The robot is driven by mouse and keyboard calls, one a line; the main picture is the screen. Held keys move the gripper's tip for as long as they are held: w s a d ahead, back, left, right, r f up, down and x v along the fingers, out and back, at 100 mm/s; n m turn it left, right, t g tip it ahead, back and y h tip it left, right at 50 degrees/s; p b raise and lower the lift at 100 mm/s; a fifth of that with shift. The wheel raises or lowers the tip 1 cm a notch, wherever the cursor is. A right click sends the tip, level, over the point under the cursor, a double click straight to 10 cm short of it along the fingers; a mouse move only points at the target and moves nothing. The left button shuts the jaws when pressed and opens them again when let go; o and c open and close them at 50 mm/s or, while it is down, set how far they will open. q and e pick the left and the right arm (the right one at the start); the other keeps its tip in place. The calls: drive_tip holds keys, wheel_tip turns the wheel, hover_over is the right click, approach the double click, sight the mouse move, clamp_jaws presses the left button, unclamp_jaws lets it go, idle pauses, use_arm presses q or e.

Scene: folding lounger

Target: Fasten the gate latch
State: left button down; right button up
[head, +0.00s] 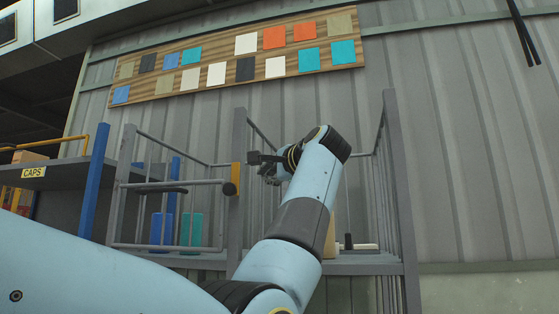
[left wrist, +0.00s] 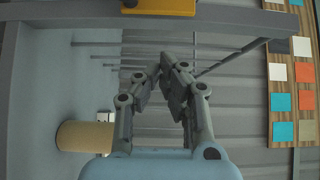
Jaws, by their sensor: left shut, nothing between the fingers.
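The grey tubular gate (head: 170,247) stands left of centre in the head view, with its right end by a grey post (head: 239,130). A yellow-orange latch plate (head: 235,178) is on that post, with a dark round knob (head: 229,188) at the end of a bar beside it. The plate also shows at the top edge of the left wrist view (left wrist: 160,5). My left gripper (head: 264,166) is right of the plate, apart from it. In the left wrist view its fingers (left wrist: 172,62) are together and empty. Whether the latch is engaged, I cannot tell. My right gripper is out of view.
Behind the gate is a caged shelf with blue and teal boxes (head: 191,230). A "CAPS" shelf (head: 60,173) with a blue post is at left. A board of coloured tiles (head: 245,69) hangs on the corrugated wall. A tan cylinder (left wrist: 84,136) shows in the wrist view.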

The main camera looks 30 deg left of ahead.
sight(232, 179)
use_arm(q)
drive_tip(key=a+p, duration=0.2)
drive_tip(key=a, duration=0.3)
drive_tip(key=shift+s, duration=0.15)
drive_tip(key=shift+a+r+n+h, duration=0.15)
drive_tip(key=shift+r+n+h, duration=0.05)
drive_tip(key=shift+n+h, duration=0.2)
idle(0.4)
